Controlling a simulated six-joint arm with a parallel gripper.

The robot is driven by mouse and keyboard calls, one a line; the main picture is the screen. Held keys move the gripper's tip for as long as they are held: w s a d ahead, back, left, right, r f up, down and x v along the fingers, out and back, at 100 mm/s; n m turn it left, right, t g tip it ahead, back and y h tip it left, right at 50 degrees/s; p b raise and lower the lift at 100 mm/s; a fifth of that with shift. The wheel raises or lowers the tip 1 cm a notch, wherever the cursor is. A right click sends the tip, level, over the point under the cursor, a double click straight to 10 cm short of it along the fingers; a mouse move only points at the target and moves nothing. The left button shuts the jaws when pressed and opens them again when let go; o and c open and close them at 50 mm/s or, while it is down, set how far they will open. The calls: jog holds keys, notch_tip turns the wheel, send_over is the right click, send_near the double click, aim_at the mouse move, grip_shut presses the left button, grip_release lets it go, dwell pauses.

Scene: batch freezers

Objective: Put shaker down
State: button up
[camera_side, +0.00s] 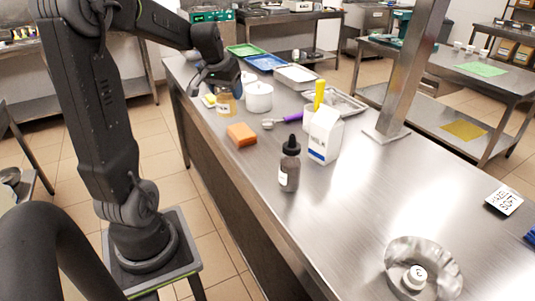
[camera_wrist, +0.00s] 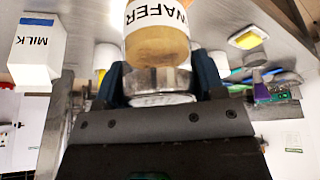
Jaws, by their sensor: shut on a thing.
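The shaker (camera_side: 226,104) is a clear jar of tan crumbs. In the wrist view the shaker (camera_wrist: 157,45) shows a white label reading "WAFER" and a metal lid, upside down in the picture. My gripper (camera_side: 223,88) is at the far left part of the steel table and is shut on the shaker's upper end. In the wrist view the fingers of my gripper (camera_wrist: 160,85) stand on both sides of the metal lid. The shaker is upright, low over or on the table (camera_side: 345,205); I cannot tell whether its base touches.
A white lidded pot (camera_side: 258,98) stands close right of the shaker, and a small yellow item (camera_side: 209,100) is close left. Nearer are an orange sponge (camera_side: 242,134), purple-handled scoop (camera_side: 285,119), milk carton (camera_side: 325,136) and dropper bottle (camera_side: 289,168). Trays (camera_side: 296,77) lie behind.

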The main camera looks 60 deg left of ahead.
jog(key=shift+w+d+f, duration=1.05)
jog(key=shift+w+f, duration=0.6)
jog(key=shift+f, duration=0.5)
jog(key=shift+w+d+f, duration=1.05)
jog(key=shift+w+f, duration=0.55)
jog(key=shift+f, duration=0.55)
jog(key=shift+w+d+f, duration=1.05)
jog(key=shift+w+f, duration=0.6)
jog(key=shift+f, duration=0.5)
jog(key=o, duration=1)
jog(key=shift+f, duration=0.1)
jog(key=v, duration=1.1)
jog(key=s+d+r+m+h, duration=0.1)
jog(key=s+d+m, duration=0.1)
jog(key=s+d, duration=0.3)
jog(key=s+d+r+m+t+h, duration=0.1)
jog(key=s+d+r+m, duration=0.1)
jog(key=s+d, duration=0.4)
jog(key=s+d+r+m+t, duration=0.1)
jog(key=s+d+m, duration=0.2)
jog(key=d, duration=0.7)
jog(key=shift+s+d+r+h, duration=0.1)
jog(key=shift+s+d+h, duration=0.1)
jog(key=shift+s, duration=0.4)
jog(key=shift+s+d+r+h, duration=0.15)
jog(key=shift+s+d+h, duration=0.05)
jog(key=shift+s, duration=0.4)
